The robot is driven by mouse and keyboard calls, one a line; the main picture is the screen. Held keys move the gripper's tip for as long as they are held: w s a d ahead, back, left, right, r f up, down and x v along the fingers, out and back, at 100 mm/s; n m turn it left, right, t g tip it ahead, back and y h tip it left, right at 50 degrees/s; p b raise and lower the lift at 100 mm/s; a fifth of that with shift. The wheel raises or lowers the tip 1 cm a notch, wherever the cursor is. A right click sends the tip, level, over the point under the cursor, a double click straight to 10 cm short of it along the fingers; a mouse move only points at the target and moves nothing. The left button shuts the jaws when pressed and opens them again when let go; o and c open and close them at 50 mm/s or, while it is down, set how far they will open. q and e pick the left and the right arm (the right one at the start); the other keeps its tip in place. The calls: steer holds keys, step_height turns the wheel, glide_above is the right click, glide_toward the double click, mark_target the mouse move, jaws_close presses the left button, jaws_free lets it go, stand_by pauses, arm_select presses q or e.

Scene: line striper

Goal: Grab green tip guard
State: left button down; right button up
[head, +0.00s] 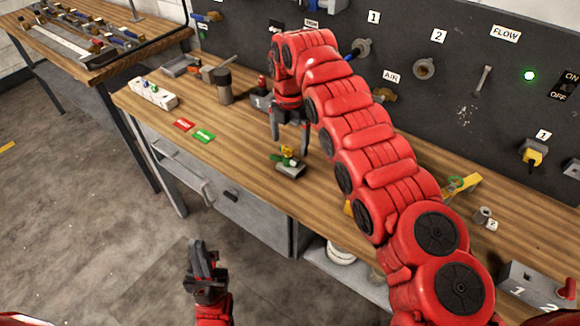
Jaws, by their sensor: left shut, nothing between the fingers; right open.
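My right gripper (289,143) is open and points down, just above or behind this piece. I cannot tell whether its fingers touch it. My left gripper (200,255) is shut and empty, low in front of the bench over the floor, well away from the piece.
A dark cylinder (223,88) and a white block with coloured knobs (153,94) stand further left. A dark panel (450,90) with fittings rises behind.

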mark_target(290, 149)
steer(key=f, duration=0.2)
steer(key=shift+s+f+p, duration=0.25)
steer(key=shift+f+p, duration=0.1)
steer(key=shift+w+f, duration=0.1)
steer(key=shift+f, duration=0.35)
steer(key=f+p, duration=0.1)
steer(key=f, duration=0.1)
steer(key=f+p, duration=0.1)
steer(key=shift+d+f, duration=0.2)
steer(key=shift+f, duration=0.6)
jaws_close()
